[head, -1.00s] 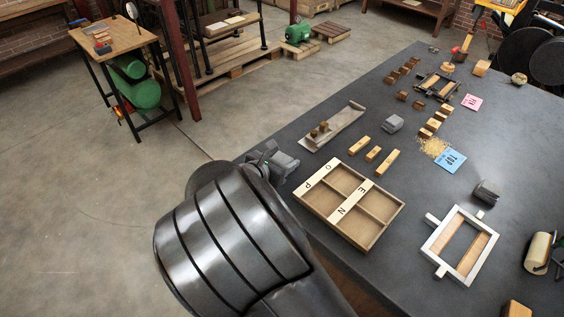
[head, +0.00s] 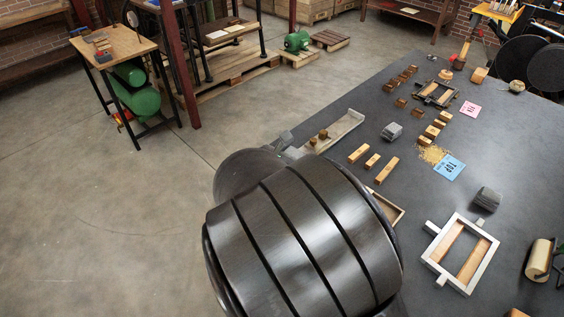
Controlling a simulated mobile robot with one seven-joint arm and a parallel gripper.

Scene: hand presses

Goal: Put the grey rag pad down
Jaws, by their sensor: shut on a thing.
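My gripper (head: 287,142) shows only in small part past my large dark arm, at the table's left edge beside the long grey tray (head: 347,128). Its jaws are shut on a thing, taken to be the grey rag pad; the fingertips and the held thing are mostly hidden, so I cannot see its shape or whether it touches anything. Two other grey blocks rest on the dark table (head: 520,140): one grey block (head: 392,131) right of the long tray, and a darker block (head: 487,198) above the white frame.
My arm covers most of the wooden compartment tray (head: 398,211). Several wooden blocks (head: 372,161), a blue card (head: 449,167), a white frame (head: 461,252) and a roller (head: 541,258) lie on the table. Bare tabletop shows around the left grey block.

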